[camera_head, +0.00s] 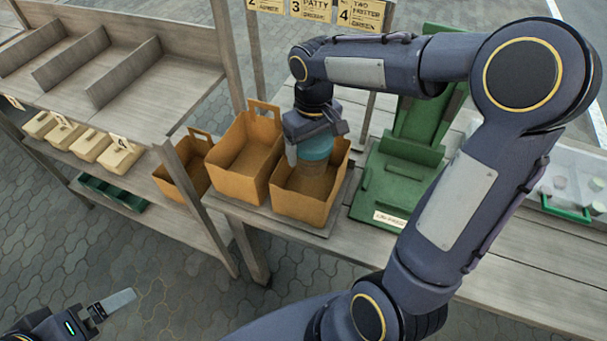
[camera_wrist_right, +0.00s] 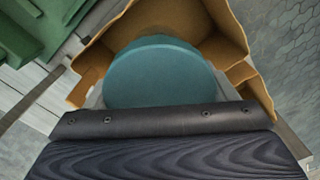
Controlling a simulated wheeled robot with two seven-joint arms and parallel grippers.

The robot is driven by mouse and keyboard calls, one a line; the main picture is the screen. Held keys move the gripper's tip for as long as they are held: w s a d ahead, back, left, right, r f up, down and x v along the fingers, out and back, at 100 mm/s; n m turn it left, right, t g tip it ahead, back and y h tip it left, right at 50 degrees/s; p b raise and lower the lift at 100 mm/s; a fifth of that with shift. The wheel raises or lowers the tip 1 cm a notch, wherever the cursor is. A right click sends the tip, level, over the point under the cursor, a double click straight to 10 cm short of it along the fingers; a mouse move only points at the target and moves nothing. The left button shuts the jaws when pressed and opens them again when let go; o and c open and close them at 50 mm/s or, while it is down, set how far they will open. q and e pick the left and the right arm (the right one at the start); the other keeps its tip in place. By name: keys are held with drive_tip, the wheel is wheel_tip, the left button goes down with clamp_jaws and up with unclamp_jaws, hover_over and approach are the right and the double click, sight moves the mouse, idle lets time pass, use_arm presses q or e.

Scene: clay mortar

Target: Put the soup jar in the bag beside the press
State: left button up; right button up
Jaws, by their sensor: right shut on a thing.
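The soup jar (camera_head: 316,147) has a teal lid. My right gripper (camera_head: 312,135) is shut on it and holds it over the opening of the bag (camera_head: 303,203) beside the green press (camera_head: 405,165). In the right wrist view the teal lid (camera_wrist_right: 160,72) lies in front of the gripper, with the brown bag's walls (camera_wrist_right: 228,30) around it. The jar's lower part is hidden in the wrist view, and I cannot tell how far it is inside the bag. My left gripper (camera_head: 112,304) is at the lower left, far from the table; its jaw opening is unclear.
Another brown bag (camera_head: 246,160) stands directly left of this one, and a third bag (camera_head: 186,168) is further left. A wooden shelf (camera_head: 110,65) with dividers is at the left. A clear container with a green handle (camera_head: 565,208) is at the right.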

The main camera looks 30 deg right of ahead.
wheel_tip(320, 180, down, 9)
drive_tip(key=shift+r, duration=0.1)
idle(0.3)
drive_tip(key=shift+f+b, duration=0.25)
drive_tip(key=shift+b, duration=0.15)
drive_tip(key=o, duration=1.1)
drive_tip(key=shift+s, duration=0.1)
drive_tip(key=shift+o, duration=0.2)
drive_tip(key=shift+r, duration=0.1)
